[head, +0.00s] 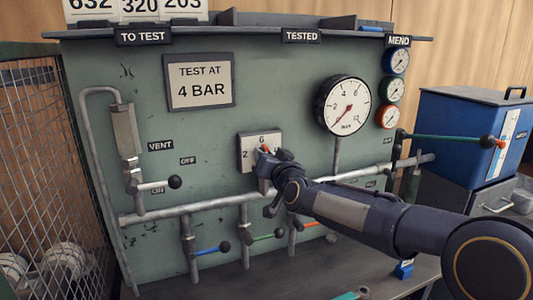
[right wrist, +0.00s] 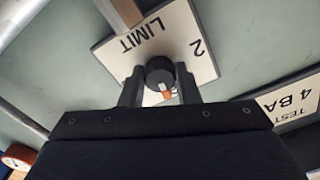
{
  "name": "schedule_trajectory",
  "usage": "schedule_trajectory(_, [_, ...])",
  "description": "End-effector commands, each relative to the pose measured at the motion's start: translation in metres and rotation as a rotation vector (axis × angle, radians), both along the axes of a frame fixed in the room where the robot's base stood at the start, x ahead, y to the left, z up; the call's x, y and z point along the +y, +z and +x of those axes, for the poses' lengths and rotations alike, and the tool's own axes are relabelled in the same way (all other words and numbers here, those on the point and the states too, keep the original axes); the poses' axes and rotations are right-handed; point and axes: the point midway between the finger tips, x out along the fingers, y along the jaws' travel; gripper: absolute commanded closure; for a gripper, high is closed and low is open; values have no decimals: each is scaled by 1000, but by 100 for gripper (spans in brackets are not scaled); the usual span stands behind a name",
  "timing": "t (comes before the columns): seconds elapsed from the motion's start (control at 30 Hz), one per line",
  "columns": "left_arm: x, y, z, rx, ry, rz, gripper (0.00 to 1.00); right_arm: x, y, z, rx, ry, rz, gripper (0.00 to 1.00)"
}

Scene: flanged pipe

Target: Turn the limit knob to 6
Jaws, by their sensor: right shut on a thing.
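The limit knob is on a small white plate (head: 246,142) on the green panel in the head view, mostly hidden there by my right gripper (head: 268,158). In the right wrist view the knob (right wrist: 159,72) is a dark round knob with an orange mark (right wrist: 167,94). My right gripper (right wrist: 160,88) is shut on it, one finger on each side. The plate (right wrist: 205,65) reads "LIMIT" and "2" upside down. In the head view a "2" and a "6" show on it. The number the knob points at cannot be told. My left gripper is not in view.
A sign (head: 200,82) reads "TEST AT 4 BAR". A large gauge (head: 343,105) has its needle at lower left. The vent lever (head: 174,182) and blue, green and orange-red handled levers on pipes lie around and below the plate. A wire cage (head: 45,150) stands left.

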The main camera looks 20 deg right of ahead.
Motion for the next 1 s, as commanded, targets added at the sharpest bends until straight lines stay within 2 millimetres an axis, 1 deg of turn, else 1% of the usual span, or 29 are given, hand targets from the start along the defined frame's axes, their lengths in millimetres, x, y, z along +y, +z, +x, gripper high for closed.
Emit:
schedule_trajectory(0.3, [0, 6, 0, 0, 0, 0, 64, 1, -2, 0, 10, 2, -97, 93])
schedule_trajectory(0.77, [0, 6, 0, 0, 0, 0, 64, 0, -2, 0, 11, 1, -111, 93])
schedule_trajectory(0.8, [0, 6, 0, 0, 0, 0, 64, 0, -2, 0, 11, 1, -110, 69])
schedule_trajectory(0.97, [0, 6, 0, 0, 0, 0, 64, 0, -2, 0, 9, 0, -110, 49])
schedule_trajectory(1.0, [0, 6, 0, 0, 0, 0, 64, 0, -2, 0, 9, 0, -110, 49])
